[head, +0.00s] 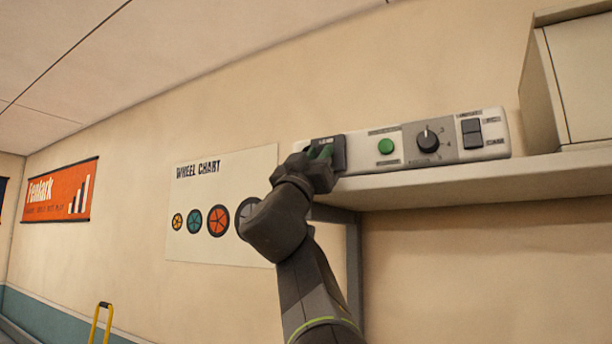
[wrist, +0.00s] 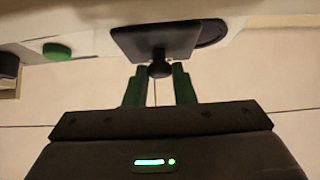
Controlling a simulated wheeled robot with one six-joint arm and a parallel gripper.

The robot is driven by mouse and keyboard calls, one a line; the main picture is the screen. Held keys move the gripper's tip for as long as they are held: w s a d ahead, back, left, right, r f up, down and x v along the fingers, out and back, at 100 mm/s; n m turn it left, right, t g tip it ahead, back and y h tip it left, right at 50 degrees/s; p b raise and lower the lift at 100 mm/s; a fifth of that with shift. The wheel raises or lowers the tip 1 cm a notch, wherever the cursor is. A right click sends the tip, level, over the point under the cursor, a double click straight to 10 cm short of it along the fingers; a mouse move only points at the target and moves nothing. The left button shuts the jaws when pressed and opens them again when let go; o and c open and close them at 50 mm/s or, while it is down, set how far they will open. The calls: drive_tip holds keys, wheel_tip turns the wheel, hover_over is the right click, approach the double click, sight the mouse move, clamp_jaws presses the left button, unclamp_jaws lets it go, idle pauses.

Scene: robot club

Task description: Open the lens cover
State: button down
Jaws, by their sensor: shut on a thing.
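The lens cover (head: 339,153) is a dark square plate at the left end of a white control panel (head: 360,148). In the wrist view the cover (wrist: 150,42) has a small round dark knob (wrist: 159,69). Part of a dark round lens (wrist: 212,33) shows past the cover's right edge there; the rest is hidden behind the plate. My gripper (head: 321,153) reaches up to the cover from below left in the head view. In the wrist view its green fingers (wrist: 160,76) are shut on the knob, one on each side.
The panel also carries a green button (head: 386,146), a black dial (head: 428,138) and a rocker switch (head: 472,133). It stands on a wall shelf (head: 470,177). A beige box (head: 575,80) stands at the right. A wheel chart (head: 222,165) hangs on the wall behind my arm.

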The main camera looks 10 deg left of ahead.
sight(341, 140)
drive_tip(key=shift+s+d+f+b, duration=0.1)
drive_tip(key=shift+s+d+b, duration=0.1)
drive_tip(key=shift+d+b, duration=0.3)
drive_tip(key=shift+s+d+f+b, duration=0.1)
drive_tip(key=shift+s+d+b, duration=0.1)
drive_tip(key=shift+d+b, duration=0.25)
drive_tip(key=shift+s+d+r+b, duration=0.2)
drive_tip(key=shift+d+b, duration=0.15)
drive_tip(key=shift+d, duration=0.3)
drive_tip(key=c, duration=1.3)
unclamp_jaws()
drive_tip(key=shift+o, duration=0.2)
